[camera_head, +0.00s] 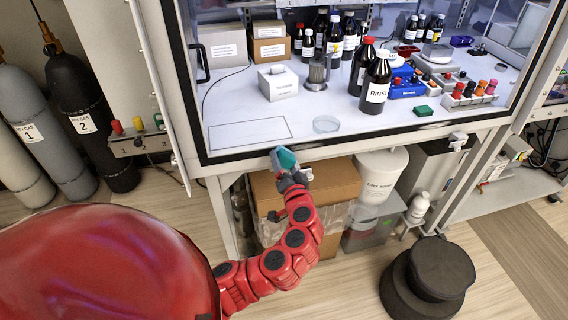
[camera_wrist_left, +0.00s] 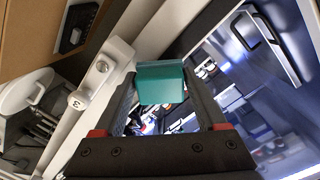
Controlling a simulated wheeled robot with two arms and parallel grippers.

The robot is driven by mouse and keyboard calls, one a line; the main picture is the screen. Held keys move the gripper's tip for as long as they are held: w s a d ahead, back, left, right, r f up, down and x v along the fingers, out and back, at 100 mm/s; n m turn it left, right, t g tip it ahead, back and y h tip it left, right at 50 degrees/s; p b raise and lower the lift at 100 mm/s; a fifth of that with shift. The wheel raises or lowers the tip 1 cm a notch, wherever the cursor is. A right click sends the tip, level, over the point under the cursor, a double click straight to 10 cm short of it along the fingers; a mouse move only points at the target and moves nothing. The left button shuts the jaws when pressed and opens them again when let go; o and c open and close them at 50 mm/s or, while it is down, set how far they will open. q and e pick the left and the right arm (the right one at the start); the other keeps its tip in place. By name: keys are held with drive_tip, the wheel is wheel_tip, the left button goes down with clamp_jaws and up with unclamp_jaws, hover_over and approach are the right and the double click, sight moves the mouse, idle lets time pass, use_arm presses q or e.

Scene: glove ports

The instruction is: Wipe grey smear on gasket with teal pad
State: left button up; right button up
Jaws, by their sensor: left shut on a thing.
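My left gripper (camera_head: 287,170) is shut on the teal pad (camera_head: 287,158) just in front of the cabinet's lower front edge. In the left wrist view the teal pad (camera_wrist_left: 161,83) sits between the fingers of the left gripper (camera_wrist_left: 165,100). The black gasket (camera_head: 370,136) runs along the lower edge of the cabinet's window. The pad is close below the gasket; I cannot tell whether they touch. I cannot make out the grey smear; it may be hidden by the pad or too faint. My right gripper is not in view.
Inside the cabinet are a RINSE bottle (camera_head: 375,87), a glass dish (camera_head: 326,124), a tissue box (camera_head: 278,82) and a green block (camera_head: 423,111). A cardboard box (camera_head: 335,178) stands below. A dark round stool (camera_head: 440,270) stands on the floor at right.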

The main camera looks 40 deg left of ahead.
use_arm(q)
drive_tip(key=shift+x, duration=0.9)
